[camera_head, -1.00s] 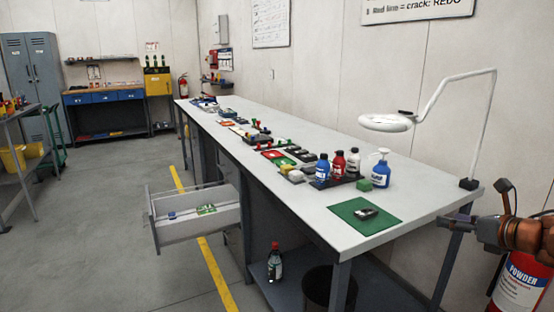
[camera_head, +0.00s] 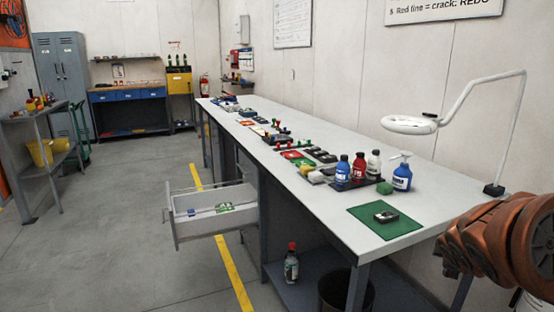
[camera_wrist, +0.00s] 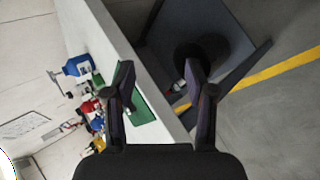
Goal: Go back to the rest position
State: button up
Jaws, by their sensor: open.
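My gripper (camera_wrist: 162,88) shows in the wrist view with its two dark fingers spread apart and nothing between them. It is open and lies in front of the near end of the long workbench (camera_head: 385,240). In the head view only my copper-coloured arm shows at the right edge; the gripper itself is out of that picture. A green mat (camera_head: 387,222) with a small dark and silver part (camera_head: 386,216) on it lies at the bench's near end.
An open drawer (camera_head: 212,214) juts out from the bench's left side. Bottles (camera_head: 359,168) and a ring lamp (camera_head: 409,125) stand on the bench. A bin (camera_head: 340,290) and a red-capped bottle (camera_head: 291,264) are below. The floor at left is clear.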

jog(key=s+a+f+m+g+y, duration=0.2)
jog(key=s+a+f+m+g, duration=0.15)
jog(key=s+a, duration=0.5)
jog(key=s+a+f+m+g+y, duration=0.2)
jog(key=s+a+f+m+g, duration=0.15)
jog(key=s+a, duration=0.55)
jog(key=s+a+f+m+g+y, duration=0.2)
jog(key=s+a+f+m+g, duration=0.15)
jog(key=s+a, duration=0.6)
notch_tip(320, 180, up, 20)
jog(key=d+t+p, duration=0.1)
jog(key=d+p, duration=0.1)
jog(key=p, duration=1.6)
jog(key=shift+s+f+m, duration=0.25)
jog(key=shift+s+m, duration=0.15)
jog(key=shift+m, duration=0.05)
